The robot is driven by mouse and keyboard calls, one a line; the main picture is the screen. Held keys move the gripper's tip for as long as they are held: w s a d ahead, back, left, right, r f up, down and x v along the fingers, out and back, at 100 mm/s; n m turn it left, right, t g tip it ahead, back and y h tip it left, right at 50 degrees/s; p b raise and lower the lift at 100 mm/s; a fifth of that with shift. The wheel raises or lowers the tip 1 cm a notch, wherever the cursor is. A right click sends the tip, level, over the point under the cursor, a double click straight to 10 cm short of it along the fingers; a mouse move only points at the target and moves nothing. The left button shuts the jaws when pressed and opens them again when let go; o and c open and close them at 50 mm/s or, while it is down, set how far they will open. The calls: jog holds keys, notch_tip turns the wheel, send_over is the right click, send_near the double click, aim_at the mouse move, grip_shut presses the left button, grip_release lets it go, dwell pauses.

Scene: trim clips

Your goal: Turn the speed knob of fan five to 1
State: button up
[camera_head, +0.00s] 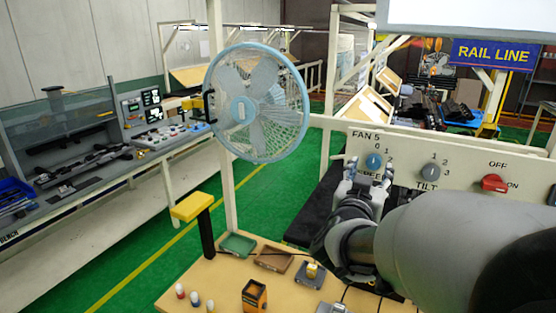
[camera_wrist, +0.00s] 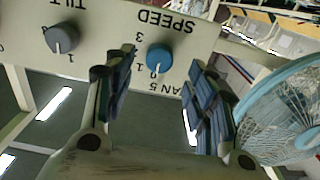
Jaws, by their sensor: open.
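The control panel (camera_head: 460,180) is cream and marked FAN 5. Its blue speed knob (camera_head: 373,161) has the numbers 0 and 1 visible near its top. The speed knob also shows in the wrist view (camera_wrist: 159,58), where the panel is upside down. My gripper (camera_head: 369,171) is in front of the knob. In the wrist view its fingers (camera_wrist: 159,68) are open, one on each side of the knob, with gaps between; I see no contact.
The grey tilt knob (camera_head: 433,171) is right of the speed knob; a red OFF/ON switch (camera_head: 494,183) is farther right. A blue fan (camera_head: 257,103) stands left of the panel. Below, a wooden table (camera_head: 205,275) holds trays and small parts.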

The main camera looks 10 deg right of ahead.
aim_at(373, 164)
jog(key=shift+x, duration=1.95)
jog(key=shift+c, duration=0.3)
jog(key=c, duration=1)
jog(key=shift+c, duration=0.2)
jog(key=shift+f+m+b, duration=0.1)
jog(key=shift+m+b, duration=0.3)
jog(key=shift+b, duration=0.1)
jog(key=m+b, duration=0.2)
jog(key=b, duration=0.1)
jog(key=shift+m, duration=0.4)
jog(key=shift+m+b, duration=1.9)
jog(key=shift+m, duration=0.2)
